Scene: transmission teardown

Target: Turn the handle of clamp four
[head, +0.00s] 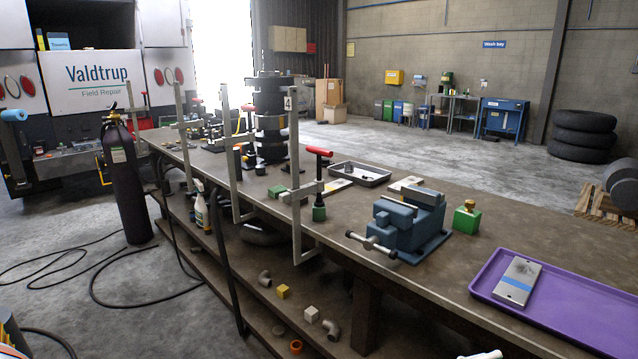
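Clamp four is an upright grey bar clamp (295,155) with a plate marked "4" at its top. It stands at the front edge of the long workbench (400,274), with its lower end below the bench top. Its red T-shaped handle (319,152) sits on a dark screw to the right of the bar. Neither of my grippers is clearly in view.
A blue vise (408,228) and a green block with a brass top (466,218) stand right of the clamp. A purple tray (560,300) holds a grey plate. More upright clamps (230,160) and a dark stacked assembly (270,115) are to the left. A small white piece (485,355) shows at the bottom edge.

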